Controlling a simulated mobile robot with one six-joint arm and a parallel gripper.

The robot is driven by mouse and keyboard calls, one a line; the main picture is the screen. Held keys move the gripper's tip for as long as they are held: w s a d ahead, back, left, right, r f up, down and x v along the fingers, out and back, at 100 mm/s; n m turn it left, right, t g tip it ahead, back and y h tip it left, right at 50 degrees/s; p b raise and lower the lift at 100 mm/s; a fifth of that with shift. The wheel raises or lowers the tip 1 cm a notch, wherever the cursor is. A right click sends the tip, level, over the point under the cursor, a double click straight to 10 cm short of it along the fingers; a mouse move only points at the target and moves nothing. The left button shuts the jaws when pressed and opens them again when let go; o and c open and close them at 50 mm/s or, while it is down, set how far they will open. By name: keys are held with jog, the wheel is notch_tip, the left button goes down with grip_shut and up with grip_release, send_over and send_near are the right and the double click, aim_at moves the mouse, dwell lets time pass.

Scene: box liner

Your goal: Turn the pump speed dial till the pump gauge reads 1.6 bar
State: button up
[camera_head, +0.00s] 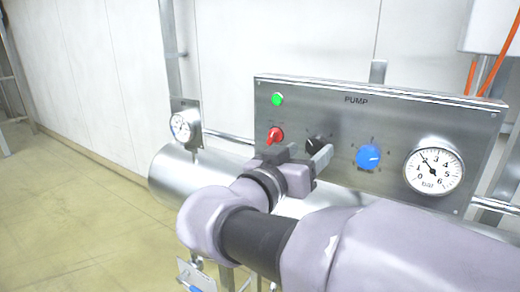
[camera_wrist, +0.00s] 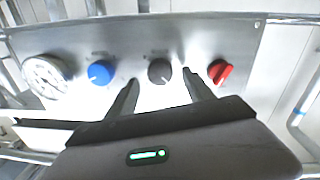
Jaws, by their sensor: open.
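The panel marked PUMP (camera_head: 395,110) carries a red switch (camera_head: 275,135), a black dial (camera_head: 317,143), a blue dial (camera_head: 368,157) and a gauge (camera_head: 434,171). The gauge's needle points up and left, near the 2 mark; the exact reading is too small to tell. I cannot read which dial is for speed. My gripper (camera_head: 300,156) is open in front of the panel, near the black dial. In the wrist view, turned over, my gripper's fingers (camera_wrist: 160,80) stand either side of the black dial (camera_wrist: 160,71), with no clear contact. The blue dial (camera_wrist: 101,72) is left of them.
A green light (camera_head: 278,99) is lit on the panel. A second small gauge (camera_head: 181,127) stands to the left. A steel cylinder (camera_head: 172,172) runs below the panel, partly behind my arm. Orange cables (camera_head: 470,75) hang at the right. The floor at left is clear.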

aim_at(316, 146)
jog(key=shift+x, duration=1.05)
jog(key=shift+c, duration=0.4)
grip_shut()
jog(key=shift+f+b, duration=0.1)
jog(key=shift+b, duration=0.3)
jog(key=n+b, duration=0.3)
jog(key=shift+f, duration=0.15)
jog(key=shift+w+n+b, duration=0.1)
jog(key=shift+n+b, duration=1)
jog(key=shift+n, duration=0.8)
jog(key=shift+a, duration=0.1)
